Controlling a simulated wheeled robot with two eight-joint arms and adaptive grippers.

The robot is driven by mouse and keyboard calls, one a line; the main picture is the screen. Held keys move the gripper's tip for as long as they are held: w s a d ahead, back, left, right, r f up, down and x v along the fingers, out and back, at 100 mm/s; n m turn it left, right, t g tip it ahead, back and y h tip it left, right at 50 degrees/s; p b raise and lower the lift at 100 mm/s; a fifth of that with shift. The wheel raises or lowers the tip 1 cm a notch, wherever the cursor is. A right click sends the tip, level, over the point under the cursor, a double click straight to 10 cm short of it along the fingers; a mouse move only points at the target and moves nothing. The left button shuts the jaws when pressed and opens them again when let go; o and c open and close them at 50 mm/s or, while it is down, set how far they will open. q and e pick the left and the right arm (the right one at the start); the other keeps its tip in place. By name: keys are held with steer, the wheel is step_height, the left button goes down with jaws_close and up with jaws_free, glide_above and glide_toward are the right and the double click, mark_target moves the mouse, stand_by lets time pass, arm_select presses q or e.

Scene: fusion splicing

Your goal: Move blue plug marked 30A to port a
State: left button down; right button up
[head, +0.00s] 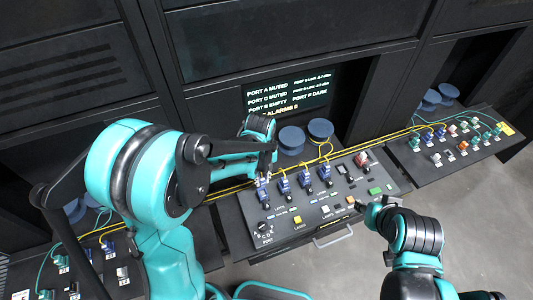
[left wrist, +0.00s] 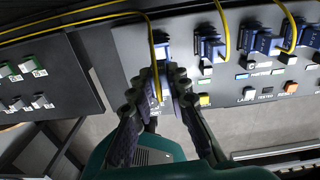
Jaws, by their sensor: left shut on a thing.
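My left gripper (head: 264,174) is at the left end of the row of blue plugs on the middle console. It is shut on a blue plug (left wrist: 174,82) with a yellow cable, mostly hidden between the fingers. I cannot tell whether this plug is seated or just clear of the panel. Other blue plugs (head: 284,186) (left wrist: 208,46) stand to its right with yellow cables. The 30A mark and the port letters are too small to read. My right gripper (head: 364,207) is near the console's right front corner; its finger state is unclear.
A screen (head: 288,92) reads port A muted, port C muted, port E empty. Blue spools (head: 291,138) stand behind. Side consoles (head: 452,150) flank it. Yellow cables cross the back.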

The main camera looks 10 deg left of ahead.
arm_select(q)
steer(key=shift+r, duration=0.15)
steer(key=shift+m, duration=0.3)
steer(key=shift+f+b, duration=0.45)
steer(key=shift+f, duration=0.1)
steer(key=shift+f+b, duration=1.55)
steer(key=shift+f, duration=0.7)
steer(key=shift+b, duration=0.3)
steer(key=shift+f+b, duration=0.65)
steer(key=c, duration=1.4)
jaws_free()
